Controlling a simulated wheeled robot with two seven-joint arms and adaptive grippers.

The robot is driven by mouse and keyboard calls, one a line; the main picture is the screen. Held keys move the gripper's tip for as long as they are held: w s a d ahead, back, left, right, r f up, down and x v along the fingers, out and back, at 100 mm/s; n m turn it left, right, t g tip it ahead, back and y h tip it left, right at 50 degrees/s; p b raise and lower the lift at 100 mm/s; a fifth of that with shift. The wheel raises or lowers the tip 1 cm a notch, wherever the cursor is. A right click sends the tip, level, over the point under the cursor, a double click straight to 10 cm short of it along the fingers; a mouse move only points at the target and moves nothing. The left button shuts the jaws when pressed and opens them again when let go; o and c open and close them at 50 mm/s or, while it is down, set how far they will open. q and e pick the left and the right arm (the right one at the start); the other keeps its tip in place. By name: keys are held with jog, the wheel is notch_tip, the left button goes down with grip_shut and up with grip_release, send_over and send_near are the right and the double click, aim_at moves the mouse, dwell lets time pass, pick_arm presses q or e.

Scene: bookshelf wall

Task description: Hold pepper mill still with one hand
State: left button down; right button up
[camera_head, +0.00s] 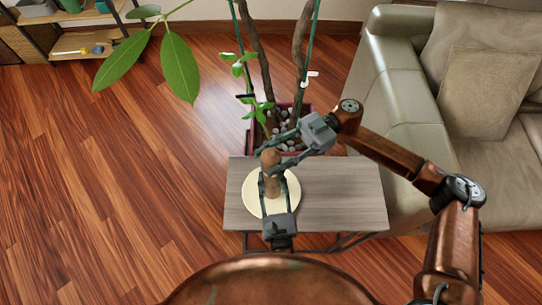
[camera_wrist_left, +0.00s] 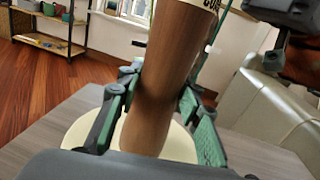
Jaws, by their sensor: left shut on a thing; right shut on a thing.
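The brown wooden pepper mill (camera_head: 272,187) stands upright on a round cream board (camera_head: 250,203) on a small grey table. My left gripper (camera_head: 273,178) reaches in from the near side and is shut around the mill's body. In the left wrist view, its two fingers (camera_wrist_left: 158,100) lie on either side of the mill (camera_wrist_left: 165,75), with the cream board (camera_wrist_left: 75,135) below. My right gripper (camera_head: 275,153) comes from the upper right and is shut on the mill's top end. The mill's top is partly hidden by its fingers and is cut off in the wrist view.
The grey tabletop (camera_head: 345,195) is clear to the right of the board. A potted plant (camera_head: 282,130) stands just behind the table. A grey-green sofa (camera_head: 395,75) is at the right. A shelf (camera_head: 75,45) stands far left, with open wooden floor (camera_head: 120,170) between.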

jog(key=shift+m+t+y, duration=0.4)
jog(key=shift+m+t, duration=0.1)
jog(key=shift+t, duration=0.2)
jog(key=m+t+y, duration=0.1)
jog(key=t, duration=0.1)
jog(key=m+t+y, duration=0.1)
jog(key=m+t, duration=0.1)
jog(key=t, duration=0.1)
jog(key=shift+s+m, duration=0.1)
jog(key=shift+m, duration=0.2)
jog(key=m+t, duration=0.2)
jog(key=t, duration=0.2)
jog(key=m+t, duration=0.2)
jog(key=t, duration=0.1)
jog(key=shift+m+t, duration=0.3)
jog(key=shift+t, duration=0.4)
jog(key=o, duration=1.2)
jog(key=shift+c, duration=0.2)
jog(key=v, duration=1.2)
jog(key=shift+r, duration=0.25)
